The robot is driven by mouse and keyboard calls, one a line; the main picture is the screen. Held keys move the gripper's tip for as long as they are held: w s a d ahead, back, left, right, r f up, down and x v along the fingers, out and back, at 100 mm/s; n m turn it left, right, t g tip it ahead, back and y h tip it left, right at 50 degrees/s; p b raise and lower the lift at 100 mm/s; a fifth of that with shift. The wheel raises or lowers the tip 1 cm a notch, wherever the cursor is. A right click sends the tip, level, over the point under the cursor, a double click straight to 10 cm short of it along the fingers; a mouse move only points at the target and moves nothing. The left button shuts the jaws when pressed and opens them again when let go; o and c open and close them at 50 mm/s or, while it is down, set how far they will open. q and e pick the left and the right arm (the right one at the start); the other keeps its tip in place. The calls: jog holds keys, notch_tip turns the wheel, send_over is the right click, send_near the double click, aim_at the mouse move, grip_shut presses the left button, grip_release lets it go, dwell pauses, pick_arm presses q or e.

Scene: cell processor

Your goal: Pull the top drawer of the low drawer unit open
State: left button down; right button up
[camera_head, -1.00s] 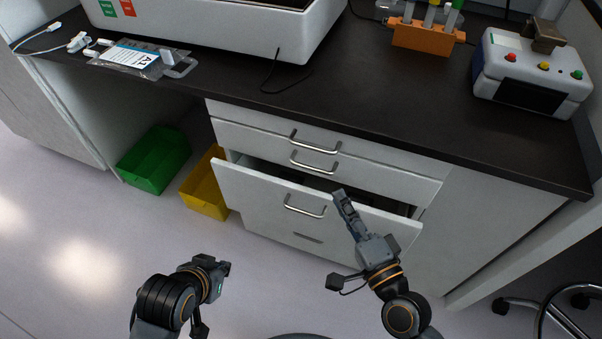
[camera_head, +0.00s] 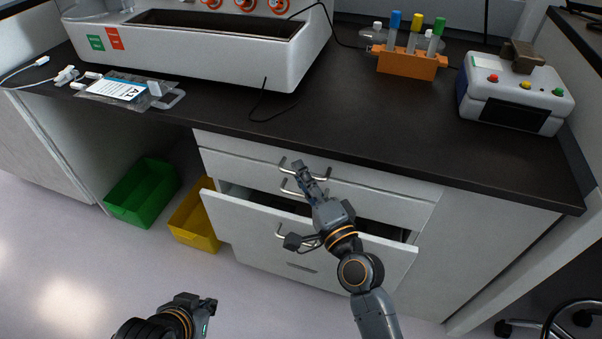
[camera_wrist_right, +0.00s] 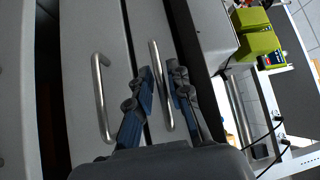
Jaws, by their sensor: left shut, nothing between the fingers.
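The low drawer unit has a white top drawer (camera_head: 235,149) just under the dark counter, and it is closed. Its metal bar handle (camera_wrist_right: 157,70) lies between the fingers of my right gripper (camera_wrist_right: 161,74) in the wrist view. The fingers stand apart on either side of the bar. In the head view my right gripper (camera_head: 302,172) covers part of that handle. The second drawer's handle (camera_wrist_right: 99,90) is to the left in the wrist view, outside the fingers. My left gripper (camera_head: 213,304) is shut and empty, low over the floor, away from the unit.
A lower drawer (camera_head: 240,225) stands pulled out beneath my right arm. A green bin (camera_head: 142,195) and a yellow bin (camera_head: 192,225) sit on the floor to the left. The counter (camera_head: 350,125) overhangs above, holding an orange tube rack (camera_head: 405,64).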

pick_arm(q)
jog(key=shift+w, duration=0.1)
pick_arm(e)
jog(key=shift+w+a, duration=0.15)
jog(key=shift+w, duration=0.15)
grip_shut()
